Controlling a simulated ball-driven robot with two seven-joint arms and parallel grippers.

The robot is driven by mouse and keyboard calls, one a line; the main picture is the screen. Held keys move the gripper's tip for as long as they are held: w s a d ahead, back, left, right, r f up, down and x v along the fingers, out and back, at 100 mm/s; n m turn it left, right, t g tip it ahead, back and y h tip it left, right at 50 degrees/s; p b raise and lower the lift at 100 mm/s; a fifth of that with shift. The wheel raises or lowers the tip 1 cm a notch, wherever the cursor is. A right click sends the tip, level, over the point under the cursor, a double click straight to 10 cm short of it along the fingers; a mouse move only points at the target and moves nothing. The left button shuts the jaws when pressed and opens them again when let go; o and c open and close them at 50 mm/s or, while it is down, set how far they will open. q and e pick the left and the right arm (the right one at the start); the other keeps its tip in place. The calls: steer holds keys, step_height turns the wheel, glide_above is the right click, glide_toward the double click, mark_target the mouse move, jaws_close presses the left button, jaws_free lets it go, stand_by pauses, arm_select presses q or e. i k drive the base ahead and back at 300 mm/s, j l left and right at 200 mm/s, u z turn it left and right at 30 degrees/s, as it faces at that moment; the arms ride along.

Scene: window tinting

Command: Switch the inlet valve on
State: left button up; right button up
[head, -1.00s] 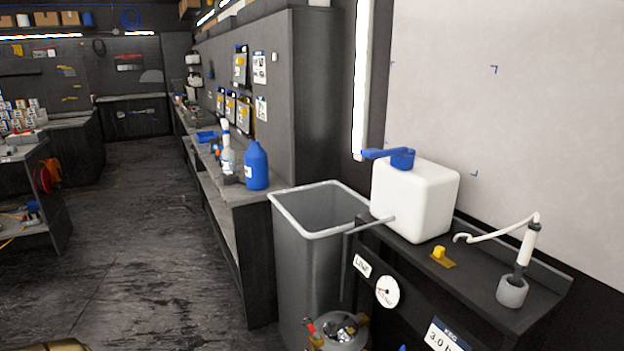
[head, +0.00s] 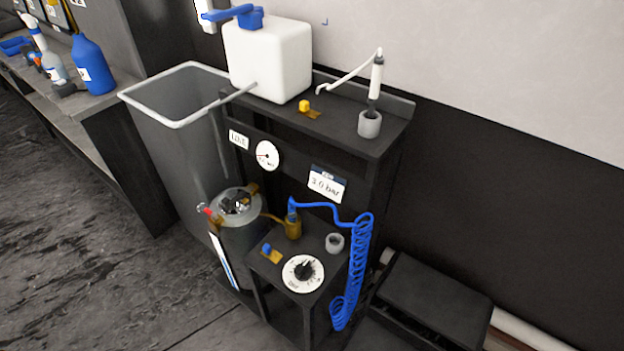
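A black stand holds several controls. A small blue knob on a brass plate (head: 266,250) is on its lower shelf, beside a white round dial with a black knob (head: 303,273). A brass fitting with a blue top (head: 293,225) stands behind them. A yellow knob on a brass plate (head: 306,106) is on the upper shelf. A metal pressure tank (head: 240,240) with a small red part (head: 209,212) near its top stands to the left. I cannot tell which of these is the inlet valve or how it is set. Neither of my grippers is in view.
A white container with a blue handle (head: 268,62) and a grey holder (head: 369,124) stand on the upper shelf. A gauge (head: 266,155) and a "3.0 bar" sign (head: 327,184) face out. A coiled blue hose (head: 352,270) hangs right. A grey bin (head: 170,135) stands left.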

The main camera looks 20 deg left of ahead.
mark_target(266, 248)
steer(key=j+u, duration=0.1)
steer(key=u, duration=0.75)
